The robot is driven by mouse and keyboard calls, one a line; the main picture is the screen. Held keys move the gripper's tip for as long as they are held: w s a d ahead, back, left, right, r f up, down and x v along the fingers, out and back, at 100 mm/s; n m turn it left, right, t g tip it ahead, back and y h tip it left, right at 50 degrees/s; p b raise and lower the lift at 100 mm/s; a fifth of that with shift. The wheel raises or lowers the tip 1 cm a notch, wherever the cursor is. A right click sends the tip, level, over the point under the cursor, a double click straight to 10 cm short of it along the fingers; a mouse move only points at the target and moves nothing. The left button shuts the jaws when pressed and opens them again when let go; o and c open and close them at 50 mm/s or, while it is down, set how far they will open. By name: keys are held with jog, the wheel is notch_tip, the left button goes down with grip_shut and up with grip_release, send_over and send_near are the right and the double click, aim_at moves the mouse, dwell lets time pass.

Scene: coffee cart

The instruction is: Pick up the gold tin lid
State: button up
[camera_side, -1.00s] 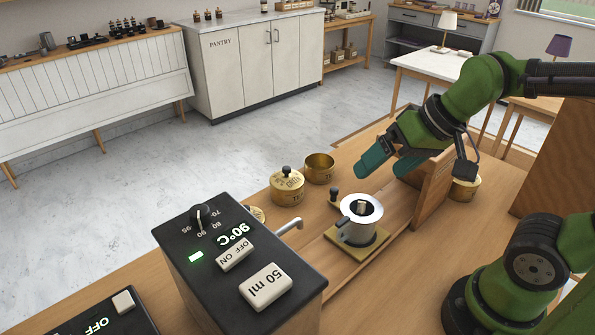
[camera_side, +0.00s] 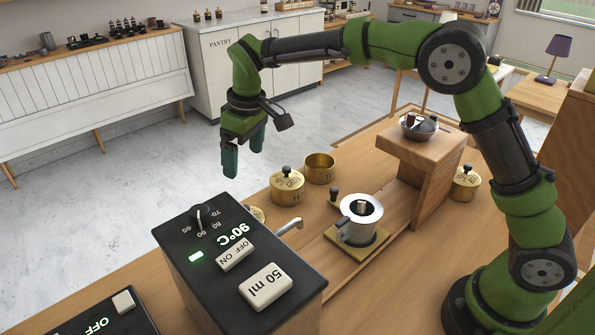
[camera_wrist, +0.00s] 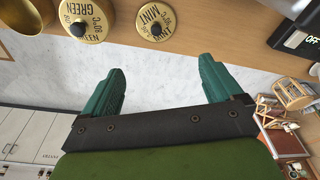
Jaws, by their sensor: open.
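A gold lid marked MINT (camera_wrist: 156,22) with a black knob shows at the top of the wrist view. In the side view this gold piece (camera_side: 257,214) is mostly hidden behind the black machine; I cannot tell whether it lies flat or sits on a tin. A gold tin marked GREEN (camera_side: 287,188) has its knobbed lid on; it also shows in the wrist view (camera_wrist: 84,22). An open gold tin (camera_side: 319,170) stands beside it without a lid. My gripper (camera_side: 244,163) is open and empty, raised near the counter's far edge; its fingers (camera_wrist: 160,74) point toward the MINT lid.
The black machine (camera_side: 240,250) with its spout stands in front of the lids. A metal pot (camera_side: 361,215) sits on a stand to the right. A wooden block (camera_side: 425,155) carries a bowl. Another lidded gold tin (camera_side: 465,184) stands at the right.

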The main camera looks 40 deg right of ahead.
jog(key=f, duration=0.3)
jog(key=w+f, duration=0.1)
jog(key=f, duration=0.7)
jog(key=shift+w+a+f, duration=0.2)
jog(key=shift+a, duration=0.05)
jog(key=shift+w+d+f, duration=0.1)
jog(key=shift+w+f, duration=0.05)
jog(key=shift+f, duration=1.15)
jog(key=shift+w+d+f, duration=0.1)
jog(key=shift+w+f, duration=0.05)
jog(key=shift+f, duration=1.15)
jog(key=shift+c, duration=0.4)
